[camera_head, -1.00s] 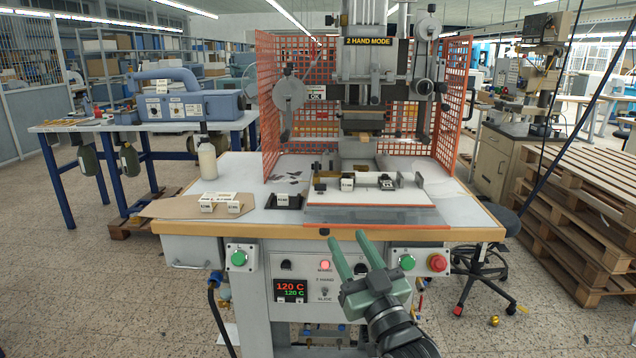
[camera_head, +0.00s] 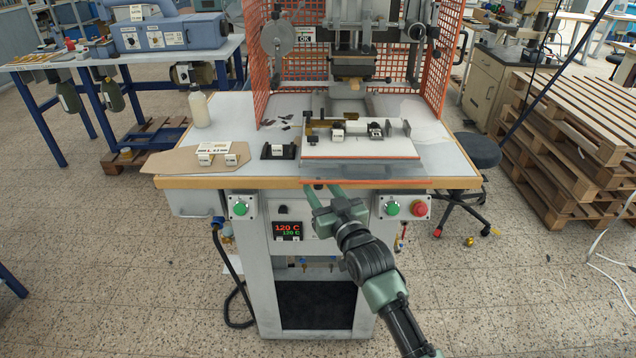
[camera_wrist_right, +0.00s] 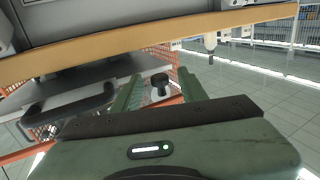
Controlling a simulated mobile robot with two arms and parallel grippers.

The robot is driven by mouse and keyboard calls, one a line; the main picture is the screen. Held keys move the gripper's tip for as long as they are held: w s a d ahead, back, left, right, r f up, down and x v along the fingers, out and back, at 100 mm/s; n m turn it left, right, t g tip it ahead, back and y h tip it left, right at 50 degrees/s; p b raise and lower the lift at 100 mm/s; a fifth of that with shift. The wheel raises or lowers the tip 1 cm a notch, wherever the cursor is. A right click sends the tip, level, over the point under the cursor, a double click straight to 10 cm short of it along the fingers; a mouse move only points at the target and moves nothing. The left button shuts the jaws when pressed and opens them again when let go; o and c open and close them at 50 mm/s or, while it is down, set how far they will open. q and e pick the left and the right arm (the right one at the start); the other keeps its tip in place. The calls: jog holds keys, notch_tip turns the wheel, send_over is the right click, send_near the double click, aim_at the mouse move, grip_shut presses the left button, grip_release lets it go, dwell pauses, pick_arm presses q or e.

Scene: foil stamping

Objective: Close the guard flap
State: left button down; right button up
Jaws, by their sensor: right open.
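The guard flap (camera_head: 350,173) looks like a clear panel with an orange edge, lowered at the front of the stamping press, over the table's front edge. A small black knob (camera_head: 319,186) shows at its front left. In the right wrist view the knob (camera_wrist_right: 160,84) appears between my fingers. My right gripper (camera_head: 321,191) is open at the front edge, its fingertips on either side of the knob; I cannot tell whether they touch it. The gripper also shows in the wrist view (camera_wrist_right: 158,80). My left gripper is not in view.
Orange mesh guards (camera_head: 440,65) flank the press. A white bed (camera_head: 360,150) with small blocks lies behind the flap. A cardboard sheet (camera_head: 180,162) and bottle (camera_head: 199,106) are at left. Green (camera_head: 392,208) and red (camera_head: 419,208) buttons sit right of my gripper.

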jog(key=shift+x, duration=0.9)
grip_shut()
dwell(0.9)
